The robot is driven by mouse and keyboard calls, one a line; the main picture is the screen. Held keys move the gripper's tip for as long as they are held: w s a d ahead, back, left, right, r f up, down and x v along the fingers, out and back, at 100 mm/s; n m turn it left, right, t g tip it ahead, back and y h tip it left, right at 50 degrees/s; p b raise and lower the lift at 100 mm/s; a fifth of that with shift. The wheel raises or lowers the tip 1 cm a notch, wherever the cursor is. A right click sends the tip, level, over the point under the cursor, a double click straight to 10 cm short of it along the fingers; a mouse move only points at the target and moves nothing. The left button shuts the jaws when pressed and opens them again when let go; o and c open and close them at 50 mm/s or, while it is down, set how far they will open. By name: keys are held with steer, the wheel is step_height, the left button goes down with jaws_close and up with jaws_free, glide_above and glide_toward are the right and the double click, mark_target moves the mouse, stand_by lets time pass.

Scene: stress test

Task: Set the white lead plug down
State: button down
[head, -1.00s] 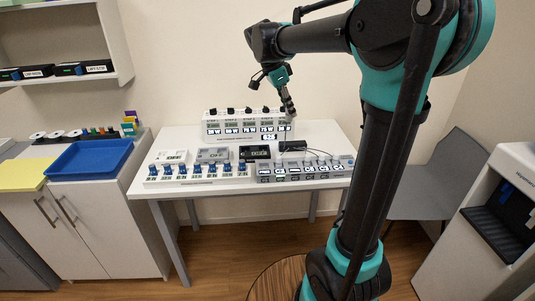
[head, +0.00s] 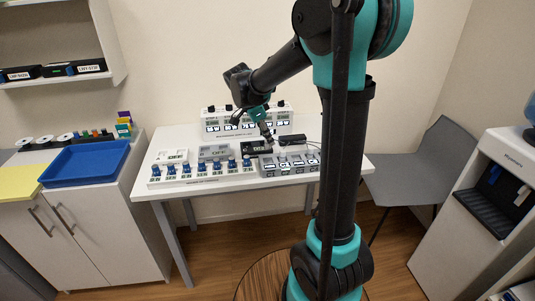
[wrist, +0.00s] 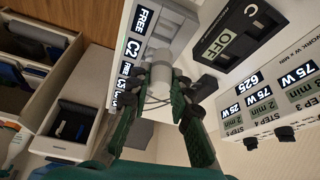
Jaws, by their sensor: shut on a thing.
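My gripper (wrist: 166,92) is shut on the white lead plug (wrist: 161,70), a pale cylinder between the green fingers in the wrist view. The plug is in front of the grey socket unit (wrist: 178,22), beside labels reading FREE and C2. I cannot tell whether it touches the unit. In the head view my gripper (head: 268,138) is low over the table, above the grey socket unit (head: 290,166) and close to the black OFF box (head: 257,147). The plug is too small to make out there.
The black OFF box also shows in the wrist view (wrist: 235,38), beside the step panel (wrist: 275,98). In the head view, the step panel (head: 245,117) stands at the back of the table, with a blue-knobbed strip (head: 200,175) at front left. A blue tray (head: 85,163) lies farther left.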

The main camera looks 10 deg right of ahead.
mark_target(266, 148)
steer(key=shift+f, duration=3.45)
steer(key=c, duration=1.4)
jaws_free()
steer(key=shift+f, duration=0.1)
steer(key=shift+o, duration=0.2)
steer(key=w+v, duration=0.1)
steer(key=v, duration=1)
steer(key=s+d+f+n+t+y, duration=0.1)
steer(key=s+d+f+n+y, duration=0.1)
steer(key=s+d+f+n, duration=0.2)
steer(key=s+d+f+n+t+y, duration=0.2)
steer(key=s+d+f+n, duration=0.2)
steer(key=s+f+n, duration=0.6)
steer(key=s+n, duration=0.1)
steer(key=s, duration=0.7)
steer(key=shift+d+f+n, duration=0.15)
steer(key=shift+f+n, duration=0.25)
